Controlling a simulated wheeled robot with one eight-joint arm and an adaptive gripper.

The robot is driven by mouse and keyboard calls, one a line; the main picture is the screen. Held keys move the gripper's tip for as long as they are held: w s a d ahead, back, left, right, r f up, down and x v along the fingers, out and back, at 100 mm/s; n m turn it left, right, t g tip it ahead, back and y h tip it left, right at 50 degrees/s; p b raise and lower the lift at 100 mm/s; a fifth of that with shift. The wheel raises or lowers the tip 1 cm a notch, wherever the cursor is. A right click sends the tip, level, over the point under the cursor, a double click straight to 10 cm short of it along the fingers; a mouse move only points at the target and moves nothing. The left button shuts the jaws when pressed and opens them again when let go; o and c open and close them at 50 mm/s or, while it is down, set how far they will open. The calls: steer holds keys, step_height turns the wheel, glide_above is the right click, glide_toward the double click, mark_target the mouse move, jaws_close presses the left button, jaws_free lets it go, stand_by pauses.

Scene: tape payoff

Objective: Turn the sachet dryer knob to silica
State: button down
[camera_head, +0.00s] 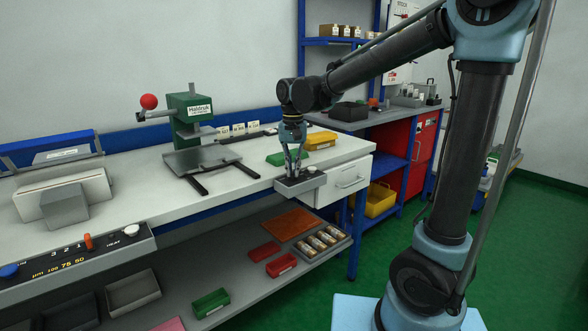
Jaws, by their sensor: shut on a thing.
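My gripper (293,172) points straight down at the front edge of the white bench. Its fingers are shut on a small knob on top of a grey box (288,189), which I take to be the sachet dryer. The fingers hide most of the knob, and its pointer and any silica mark are too small to read. A small light round part (311,170) shows on the box just right of the fingers.
A green press (192,112) with a red ball handle stands on the white bench (240,185) behind left. A green tray (285,158) and a yellow bin (320,140) lie close behind my gripper. A control panel (75,260) with knobs is at front left.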

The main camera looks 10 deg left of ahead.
mark_target(293, 170)
steer(key=shift+w+m, duration=0.1)
steer(key=shift+m, duration=0.2)
steer(key=c, duration=1.7)
jaws_free()
step_height(293, 170, up, 12)
steer(key=shift+d+f, duration=0.1)
steer(key=shift+d, duration=0.05)
